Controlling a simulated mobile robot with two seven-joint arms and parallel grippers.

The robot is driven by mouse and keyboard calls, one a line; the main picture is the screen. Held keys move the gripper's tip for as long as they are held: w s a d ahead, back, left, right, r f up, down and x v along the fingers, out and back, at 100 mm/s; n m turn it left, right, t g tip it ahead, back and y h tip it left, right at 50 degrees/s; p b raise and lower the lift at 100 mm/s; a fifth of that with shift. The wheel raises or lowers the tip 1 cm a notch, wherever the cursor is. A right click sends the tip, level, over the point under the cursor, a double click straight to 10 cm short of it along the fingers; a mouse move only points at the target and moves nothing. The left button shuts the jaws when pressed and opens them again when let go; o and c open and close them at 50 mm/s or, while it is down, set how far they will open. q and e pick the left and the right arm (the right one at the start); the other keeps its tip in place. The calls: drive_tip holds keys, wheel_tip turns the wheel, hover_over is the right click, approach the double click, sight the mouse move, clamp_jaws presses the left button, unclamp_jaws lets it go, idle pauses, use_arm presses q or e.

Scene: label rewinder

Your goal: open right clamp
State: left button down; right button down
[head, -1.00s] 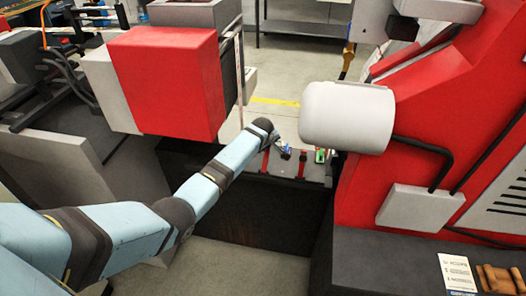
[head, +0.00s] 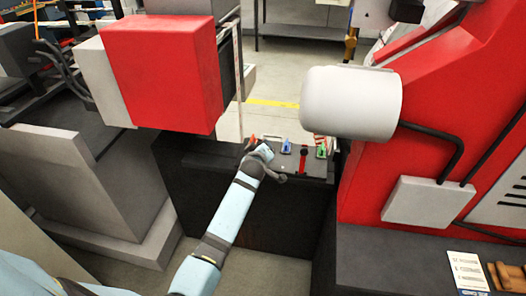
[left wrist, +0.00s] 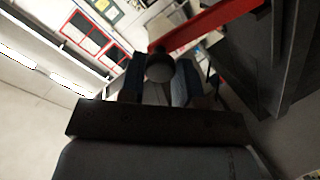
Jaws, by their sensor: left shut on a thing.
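The dark clamp panel (head: 318,170) is low between the machines in the head view. On it, one red bar clamp (head: 303,160) stands in plain view, right of my left arm. My left gripper (head: 264,152) is at the left part of the panel, and its fingers are mostly hidden by my wrist. A small red-orange tip (head: 252,138) shows just behind it. In the left wrist view, the gripper (left wrist: 160,88) is shut around a dark, round-ended handle (left wrist: 160,68). A red bar (left wrist: 205,25) runs beyond it. Which clamp the handle belongs to is not clear. My right gripper is not in view.
A blue piece (head: 286,146) and a green piece (head: 321,152) sit on the panel. A white roller (head: 350,106) overhangs it at right, beside the red machine (head: 430,120). A red box (head: 165,70) hangs at upper left. Open floor lies in front.

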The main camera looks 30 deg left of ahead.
use_arm(q)
drive_tip(key=shift+s+f, duration=0.1)
drive_tip(key=shift+s, duration=0.05)
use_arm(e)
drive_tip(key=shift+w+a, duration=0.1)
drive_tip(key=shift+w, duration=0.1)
use_arm(q)
drive_tip(key=c, duration=0.8)
unclamp_jaws()
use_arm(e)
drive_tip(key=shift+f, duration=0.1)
use_arm(q)
drive_tip(key=shift+s, duration=0.1)
